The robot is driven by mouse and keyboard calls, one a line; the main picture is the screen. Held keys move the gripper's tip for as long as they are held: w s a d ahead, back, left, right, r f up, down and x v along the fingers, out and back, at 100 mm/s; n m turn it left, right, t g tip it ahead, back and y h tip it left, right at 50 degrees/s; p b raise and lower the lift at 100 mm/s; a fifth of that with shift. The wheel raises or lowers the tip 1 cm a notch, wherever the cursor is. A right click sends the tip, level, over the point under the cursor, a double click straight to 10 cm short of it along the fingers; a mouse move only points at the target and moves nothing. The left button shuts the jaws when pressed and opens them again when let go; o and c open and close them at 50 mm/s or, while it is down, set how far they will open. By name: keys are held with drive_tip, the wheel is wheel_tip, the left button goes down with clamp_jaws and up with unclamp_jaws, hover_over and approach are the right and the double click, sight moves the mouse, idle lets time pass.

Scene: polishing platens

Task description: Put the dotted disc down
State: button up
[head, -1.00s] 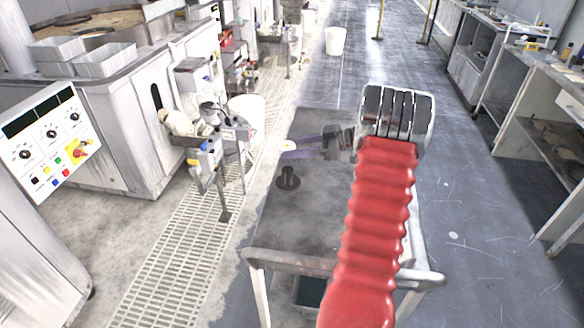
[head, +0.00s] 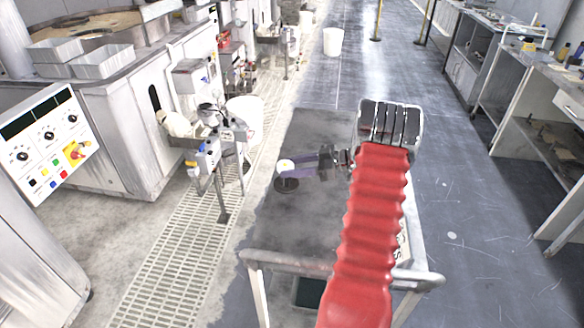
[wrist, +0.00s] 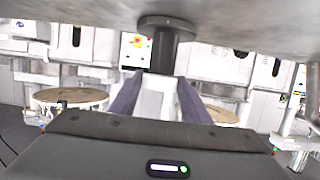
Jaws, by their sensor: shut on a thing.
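A small pale disc (head: 285,164) shows at the end of my purple fingers in the head view; its dots are too small to make out. My gripper (head: 297,166) is shut on it. The fingers (wrist: 155,95) reach forward in the wrist view, with a pale patch between them. A dark post with a round flange (head: 287,185) stands on the grey cart top (head: 320,220), below the disc. The post also shows close beyond the fingertips in the wrist view (wrist: 165,50). I cannot tell whether disc and post touch.
The cart top is otherwise mostly bare, with a metal rail (head: 290,262) along its near edge. A machine stand (head: 212,160) and white bucket (head: 245,118) are to the left. A workbench (head: 555,120) stands to the right. A white bin (head: 333,41) is farther off.

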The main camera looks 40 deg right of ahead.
drive_tip(key=shift+f, duration=0.1)
drive_tip(key=o, duration=1)
drive_tip(key=shift+s+d, duration=0.1)
drive_tip(key=v, duration=0.7)
drive_tip(key=shift+s+r, duration=0.1)
drive_tip(key=shift+r, duration=0.1)
idle(0.3)
